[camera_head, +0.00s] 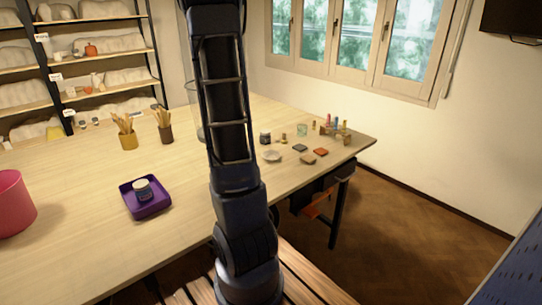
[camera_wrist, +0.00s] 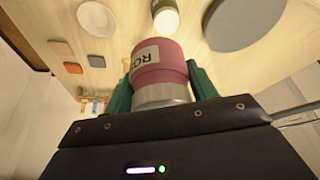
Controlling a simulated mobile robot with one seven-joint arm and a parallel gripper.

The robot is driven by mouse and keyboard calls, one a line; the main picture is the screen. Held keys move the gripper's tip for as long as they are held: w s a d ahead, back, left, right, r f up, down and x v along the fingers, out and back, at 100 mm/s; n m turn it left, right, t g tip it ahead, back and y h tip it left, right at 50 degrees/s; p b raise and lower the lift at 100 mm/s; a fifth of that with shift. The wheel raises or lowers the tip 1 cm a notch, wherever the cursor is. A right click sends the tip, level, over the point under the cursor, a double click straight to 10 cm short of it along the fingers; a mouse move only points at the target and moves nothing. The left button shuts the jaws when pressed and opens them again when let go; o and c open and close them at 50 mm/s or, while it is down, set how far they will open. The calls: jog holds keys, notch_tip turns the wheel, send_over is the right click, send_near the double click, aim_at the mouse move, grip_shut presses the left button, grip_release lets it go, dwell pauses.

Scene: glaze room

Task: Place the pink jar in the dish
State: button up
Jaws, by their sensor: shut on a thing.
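The pink jar (camera_wrist: 160,62) shows in the wrist view, with a white label bearing dark letters and a pale grey lower end. My gripper (camera_wrist: 159,75) is shut on it, one green finger on each side. The jar is held above the table, tilted in this picture. The dish (camera_head: 271,157) is small, round and pale, on the table just right of my arm in the head view. It also shows at the upper left of the wrist view (camera_wrist: 96,19), apart from the jar. My gripper and the pink jar are not visible in the head view.
A dark jar (camera_head: 265,138) stands behind the dish. Grey (camera_head: 300,147), orange (camera_head: 321,152) and brown (camera_head: 308,160) tiles lie to its right. A purple tray (camera_head: 154,209) holds another jar. A large grey disc (camera_wrist: 243,22) shows in the wrist view. The table's left middle has free room.

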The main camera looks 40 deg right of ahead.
jog(key=s+d+m+g, duration=0.1)
jog(key=s+d+m, duration=0.2)
jog(key=s+d, duration=0.75)
send_over(273, 156)
jog(key=a, duration=0.1)
notch_tip(273, 156, down, 20)
jog(key=shift+r, duration=0.1)
jog(key=shift+s+a+f, duration=0.15)
jog(key=shift+f, duration=0.4)
